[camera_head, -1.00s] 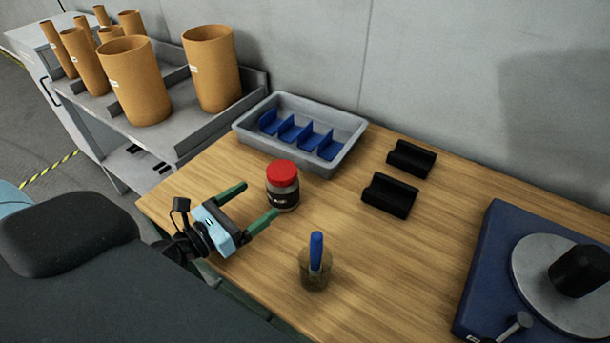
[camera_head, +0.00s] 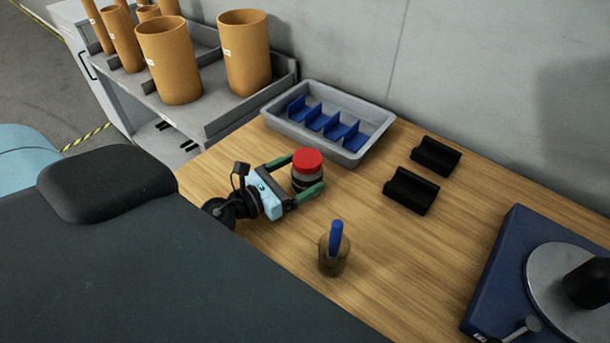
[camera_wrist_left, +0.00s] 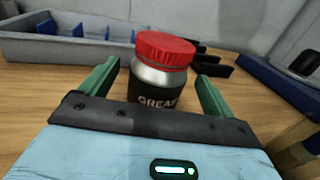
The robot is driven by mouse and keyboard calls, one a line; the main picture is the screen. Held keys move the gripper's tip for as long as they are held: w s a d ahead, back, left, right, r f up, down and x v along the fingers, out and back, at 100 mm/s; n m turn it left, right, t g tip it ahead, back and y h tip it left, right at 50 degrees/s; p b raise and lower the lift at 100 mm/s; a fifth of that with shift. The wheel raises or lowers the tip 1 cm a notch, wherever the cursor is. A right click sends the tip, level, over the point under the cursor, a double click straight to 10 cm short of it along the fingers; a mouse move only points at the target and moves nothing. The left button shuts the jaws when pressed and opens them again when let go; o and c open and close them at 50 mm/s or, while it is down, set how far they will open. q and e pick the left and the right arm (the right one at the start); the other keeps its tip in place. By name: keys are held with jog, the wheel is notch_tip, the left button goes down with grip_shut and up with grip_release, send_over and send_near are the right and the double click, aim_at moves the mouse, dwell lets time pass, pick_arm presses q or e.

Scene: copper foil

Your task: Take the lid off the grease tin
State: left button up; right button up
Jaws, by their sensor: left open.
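The grease tin (camera_head: 304,184) stands upright on the wooden table, with its red lid (camera_head: 308,161) on top. In the left wrist view the tin's silver and black body (camera_wrist_left: 155,90) carries a label starting "GREA", and its red lid (camera_wrist_left: 165,49) sits on it. My left gripper (camera_head: 299,174) is open, with its green fingers on either side of the tin's body, below the lid. In the left wrist view the fingers (camera_wrist_left: 158,86) show gaps to the tin on both sides. My right gripper is not in view.
A grey tray (camera_head: 377,138) with blue dividers stands behind the tin. A jar with a blue-handled tool (camera_head: 334,255) stands in front, to the right. Black holders (camera_head: 411,191) and a blue turntable unit (camera_head: 500,262) are farther right. Cardboard tubes (camera_head: 168,62) stand on a shelf at left.

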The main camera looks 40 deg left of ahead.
pick_arm(q)
jog(key=x, duration=0.2)
jog(key=shift+w+r, duration=0.15)
jog(key=shift+w, duration=0.15)
jog(key=shift+w+d, duration=0.15)
jog(key=shift+w, duration=0.1)
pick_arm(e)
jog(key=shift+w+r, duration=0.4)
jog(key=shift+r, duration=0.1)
pick_arm(q)
jog(key=shift+c, duration=0.2)
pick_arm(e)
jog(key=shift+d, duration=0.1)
pick_arm(q)
jog(key=c, duration=1.3)
